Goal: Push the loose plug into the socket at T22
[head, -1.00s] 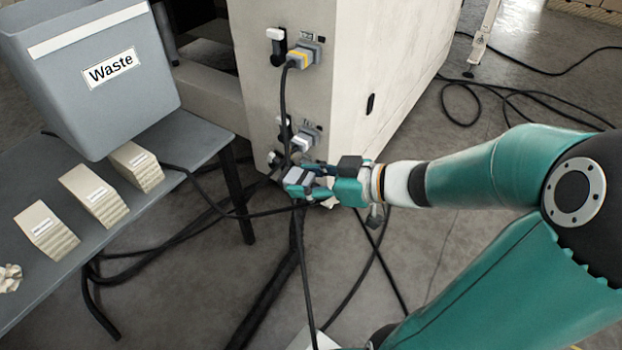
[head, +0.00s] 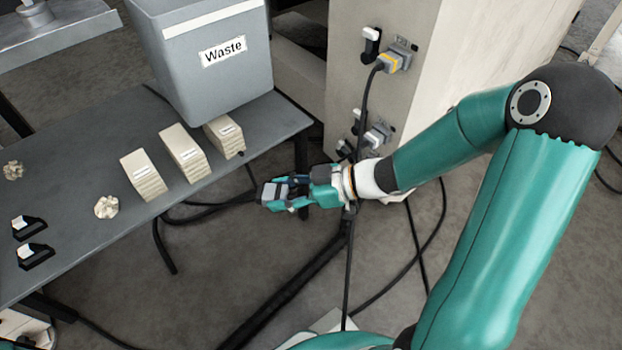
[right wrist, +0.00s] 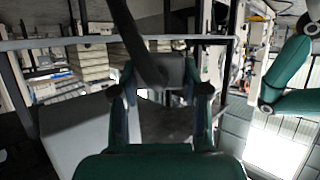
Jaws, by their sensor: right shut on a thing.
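My right gripper (head: 285,192) is shut on a grey plug (head: 272,193) and holds it in the air, left of the cabinet and below the table's right end. In the right wrist view the dark plug body (right wrist: 172,71) sits between the fingers, with a black cable running up from it. The pale cabinet (head: 440,50) carries an upper grey socket unit with a yellow band (head: 392,61) and a lower grey unit (head: 378,135). Part of the area below is hidden by my right arm. The socket labels are too small to read. My left gripper is not in view.
A grey table (head: 85,150) at the left bears a Waste bin (head: 210,80), several beige labelled blocks (head: 143,175), crumpled pieces (head: 107,207) and two black holders (head: 35,256). Black cables (head: 290,285) cross the floor and hang beside the cabinet.

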